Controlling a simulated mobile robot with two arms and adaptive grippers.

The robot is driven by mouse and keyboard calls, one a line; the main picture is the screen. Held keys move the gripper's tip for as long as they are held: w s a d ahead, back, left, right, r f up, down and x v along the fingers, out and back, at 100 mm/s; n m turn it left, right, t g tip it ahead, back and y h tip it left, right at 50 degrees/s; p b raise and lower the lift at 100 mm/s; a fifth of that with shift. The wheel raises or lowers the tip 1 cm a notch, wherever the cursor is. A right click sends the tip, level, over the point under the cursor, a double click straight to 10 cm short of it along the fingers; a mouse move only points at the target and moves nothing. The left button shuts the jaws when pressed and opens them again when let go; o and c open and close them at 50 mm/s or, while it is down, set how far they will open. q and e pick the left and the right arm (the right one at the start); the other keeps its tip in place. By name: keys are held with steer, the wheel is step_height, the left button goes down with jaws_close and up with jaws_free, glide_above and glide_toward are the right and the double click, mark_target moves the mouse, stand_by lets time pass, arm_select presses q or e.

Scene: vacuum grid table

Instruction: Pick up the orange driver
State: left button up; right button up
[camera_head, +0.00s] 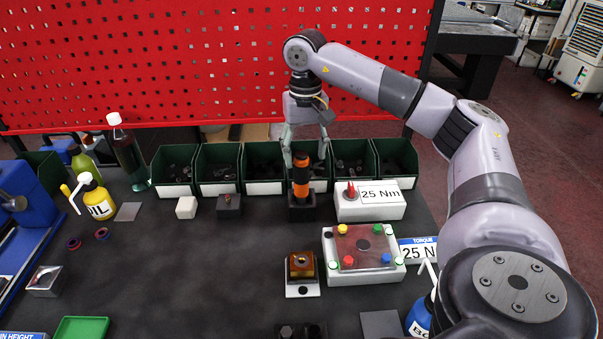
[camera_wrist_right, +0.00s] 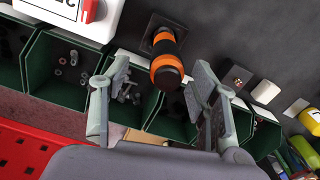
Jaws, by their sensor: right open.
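The orange driver (camera_head: 301,178), black with orange bands, stands upright in a dark square holder (camera_head: 302,209) in front of the green bins. My right gripper (camera_head: 303,150) is above and around the driver's top in the head view. In the right wrist view the driver (camera_wrist_right: 166,62) lies between and beyond the two open fingers (camera_wrist_right: 158,95), with no visible contact. My left gripper is in neither view.
Green bins (camera_head: 218,168) of small parts line the back below a red perforated panel (camera_head: 200,60). A white 25 Nm box (camera_head: 347,208) stands close right of the holder. A small white block (camera_head: 186,207) and a dark block (camera_head: 229,204) stand to the left. The table's middle left is clear.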

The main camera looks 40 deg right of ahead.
mark_target(302, 169)
steer(key=shift+a+f, duration=0.15)
steer(key=shift+f, duration=0.25)
steer(key=f, duration=0.1)
steer(key=f+p, duration=0.1)
steer(key=f, duration=0.1)
steer(key=shift+w+a+f, duration=0.15)
steer(key=shift+a+f, duration=0.1)
steer(key=shift+f, duration=0.05)
steer(key=shift+f+p, duration=0.3)
steer(key=shift+f, duration=0.15)
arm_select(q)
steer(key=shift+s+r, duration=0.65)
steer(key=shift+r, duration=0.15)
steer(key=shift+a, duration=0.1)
arm_select(e)
steer(key=shift+c, duration=1.4)
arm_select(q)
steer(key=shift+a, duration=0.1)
arm_select(e)
steer(key=shift+r, duration=0.1)
jaws_close()
